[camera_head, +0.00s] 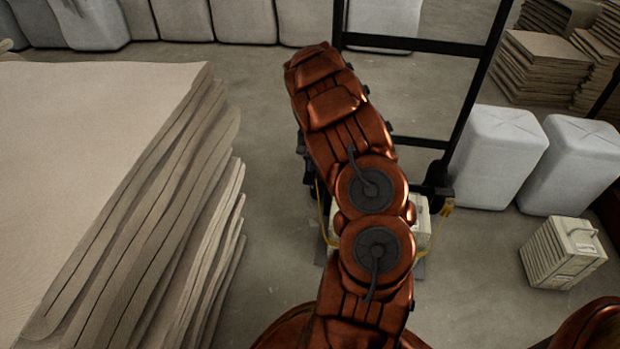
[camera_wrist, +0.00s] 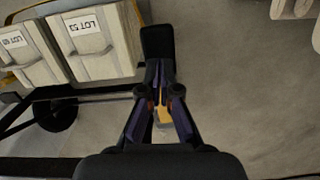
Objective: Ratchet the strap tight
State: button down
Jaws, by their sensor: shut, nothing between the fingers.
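In the wrist view my gripper (camera_wrist: 158,72) is shut with nothing held. A dark block (camera_wrist: 157,38) lies at its tips; I cannot tell whether it is the ratchet or touches them. A small yellow piece (camera_wrist: 165,115) shows between the finger linkages, possibly strap. In the head view my arm hides the gripper and most of the load. Yellow strap pieces show left (camera_head: 322,215) and right (camera_head: 443,222) of the arm, beside a pale crate (camera_head: 421,222).
A black cart frame (camera_head: 468,95) stands behind my arm; its wheel (camera_wrist: 55,114) shows in the wrist view. A tall stack of beige sheets (camera_head: 90,150) fills the left. White containers (camera_head: 497,155) and a loose crate (camera_head: 562,253) stand right. Bare floor (camera_head: 270,180) lies left of the arm.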

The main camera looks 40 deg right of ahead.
aim_at(310, 173)
jog(key=shift+f, duration=0.6)
jog(key=shift+a, duration=0.1)
jog(key=shift+s+f, duration=0.1)
jog(key=shift+f, duration=2.15)
jog(key=shift+w+d+r+p, duration=0.3)
jog(key=shift+w+d, duration=0.1)
jog(key=shift+d, duration=0.3)
jog(key=shift+w+d+r+p, duration=0.15)
jog(key=shift+w+d+r, duration=0.2)
jog(key=shift+d, duration=0.3)
jog(key=shift+f, duration=0.1)
notch_tip(310, 173, up, 12)
jog(key=d, duration=0.1)
jog(key=shift+w, duration=0.4)
